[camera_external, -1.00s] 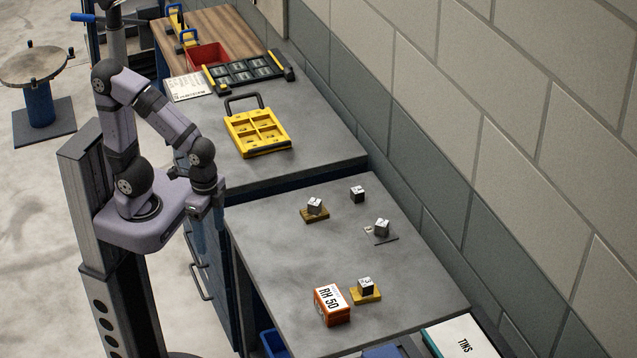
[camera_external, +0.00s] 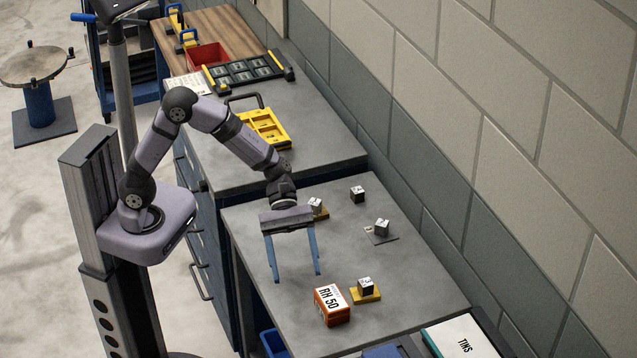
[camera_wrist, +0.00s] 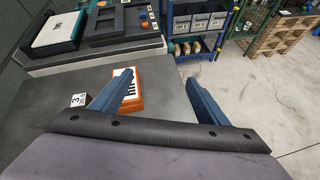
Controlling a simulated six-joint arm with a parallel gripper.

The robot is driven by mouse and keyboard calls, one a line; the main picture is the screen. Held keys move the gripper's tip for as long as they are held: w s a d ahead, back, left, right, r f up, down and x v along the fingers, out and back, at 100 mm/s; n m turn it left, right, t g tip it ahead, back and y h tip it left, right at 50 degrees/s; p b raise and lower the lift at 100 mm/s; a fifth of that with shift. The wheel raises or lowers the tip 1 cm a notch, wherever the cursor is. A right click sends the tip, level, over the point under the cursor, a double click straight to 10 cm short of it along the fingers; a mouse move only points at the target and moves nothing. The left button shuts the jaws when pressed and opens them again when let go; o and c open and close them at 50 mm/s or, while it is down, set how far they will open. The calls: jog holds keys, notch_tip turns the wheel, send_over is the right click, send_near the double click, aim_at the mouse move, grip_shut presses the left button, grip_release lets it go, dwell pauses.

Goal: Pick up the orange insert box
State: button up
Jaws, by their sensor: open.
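The orange insert box (camera_external: 332,306) has a white label reading "RH 50" on top and stands near the front edge of the grey table. My gripper (camera_external: 297,279) hangs over the table, behind the box in the external view, with its two blue fingers wide apart and nothing between them. It is apart from the box. In the wrist view the box (camera_wrist: 127,88) lies beyond the fingers, partly hidden by the left finger.
A small marked block on a yellow base (camera_external: 366,290) stands close to the right of the box. Other small blocks (camera_external: 357,194) stand farther back. A yellow divided tray (camera_external: 266,128) lies on the farther bench. The wall runs along the right.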

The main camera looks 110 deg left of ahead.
aim_at(324, 287)
jog(key=w+a+n+t, duration=0.3)
jog(key=w+a+n, duration=0.1)
jog(key=w+a, duration=0.1)
jog(key=f, duration=0.6)
jog(key=shift+s+d+f, duration=0.1)
jog(key=shift+d+f, duration=0.05)
jog(key=shift+d, duration=0.2)
jog(key=shift+p+x, duration=0.3)
jog(key=shift+x, duration=1)
jog(key=shift+p+x, duration=0.8)
jog(key=shift+x, duration=1.65)
jog(key=shift+a, duration=0.1)
jog(key=c, duration=1.4)
notch_tip(324, 287, up, 10)
jog(key=shift+r+b, duration=0.1)
jog(key=shift+b, duration=0.55)
